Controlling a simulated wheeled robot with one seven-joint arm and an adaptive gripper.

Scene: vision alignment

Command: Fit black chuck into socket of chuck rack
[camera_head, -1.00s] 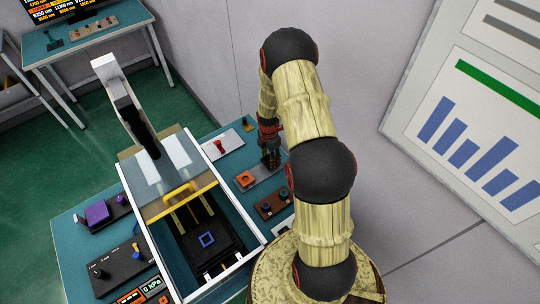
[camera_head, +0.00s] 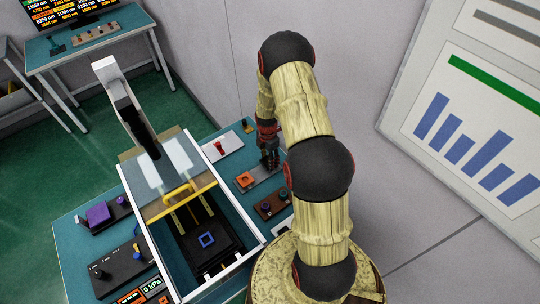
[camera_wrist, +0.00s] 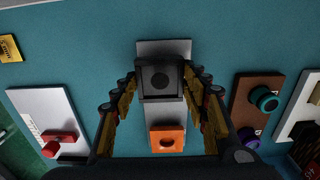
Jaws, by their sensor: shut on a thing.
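The black chuck (camera_wrist: 160,92) is a dark square block with a round recess, seen from above in the wrist view. My gripper (camera_wrist: 158,76) is shut on it, one finger at each side. The chuck rack (camera_wrist: 165,48) is a grey plate directly beneath, showing past the chuck's far edge; it also shows in the head view (camera_head: 262,174). An orange square chuck (camera_wrist: 167,139) with a dark round hole sits on the rack's near end. The socket below the black chuck is hidden, so I cannot tell whether the chuck is in it. My gripper (camera_head: 269,165) also shows in the head view.
A white plate with a red part (camera_wrist: 59,142) lies left of the rack in the wrist view. A brown block with teal and purple knobs (camera_wrist: 254,98) lies right. In the head view, a white-framed machine (camera_head: 225,204) with a yellow handle stands left of my arm.

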